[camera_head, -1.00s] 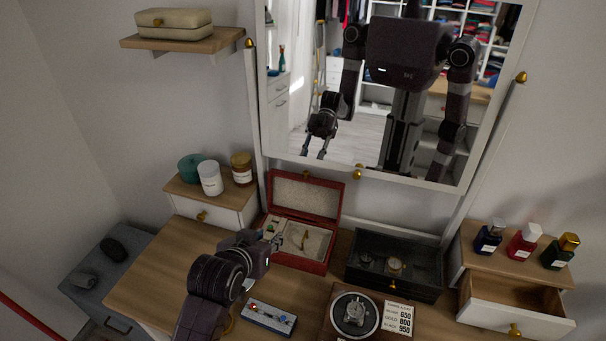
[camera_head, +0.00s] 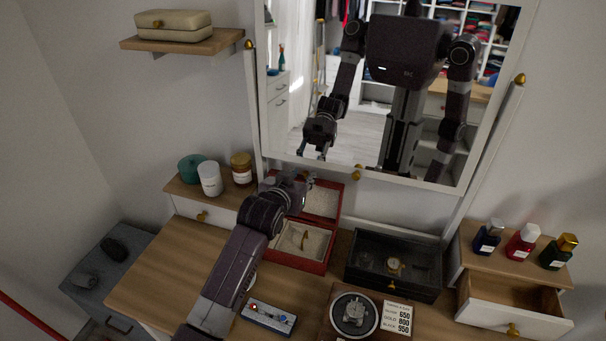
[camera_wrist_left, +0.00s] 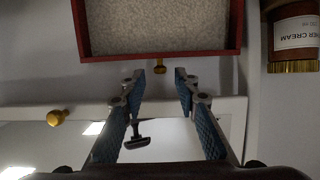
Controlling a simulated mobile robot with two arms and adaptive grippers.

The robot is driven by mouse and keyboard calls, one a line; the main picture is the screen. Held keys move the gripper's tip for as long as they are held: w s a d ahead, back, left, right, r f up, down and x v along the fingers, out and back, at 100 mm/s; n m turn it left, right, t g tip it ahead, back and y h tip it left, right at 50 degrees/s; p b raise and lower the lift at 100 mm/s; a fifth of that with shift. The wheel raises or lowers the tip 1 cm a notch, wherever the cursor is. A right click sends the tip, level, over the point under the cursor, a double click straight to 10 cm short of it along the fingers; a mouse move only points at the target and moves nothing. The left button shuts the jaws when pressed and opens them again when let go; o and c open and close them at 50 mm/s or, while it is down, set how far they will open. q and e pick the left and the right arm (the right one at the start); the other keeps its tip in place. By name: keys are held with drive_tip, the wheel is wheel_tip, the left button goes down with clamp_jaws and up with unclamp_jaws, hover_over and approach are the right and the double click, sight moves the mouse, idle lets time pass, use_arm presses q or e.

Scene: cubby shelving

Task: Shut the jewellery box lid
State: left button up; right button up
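The red jewellery box (camera_head: 318,267) stands on the dresser top with its lid (camera_head: 326,202) raised, leaning back toward the mirror. Its tray holds a gold piece and is partly covered by my left arm. My left gripper (camera_head: 296,177) is at the lid's upper edge. In the left wrist view, the lid's pale lining and red rim (camera_wrist_left: 160,54) show at the top. My right gripper is out of view.
The mirror (camera_head: 385,90) is close behind the lid. A dark watch case (camera_head: 395,264) is right of the box.

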use_arm(q)
drive_tip(key=shift+x, duration=0.8)
drive_tip(key=shift+c, duration=0.3)
clamp_jaws()
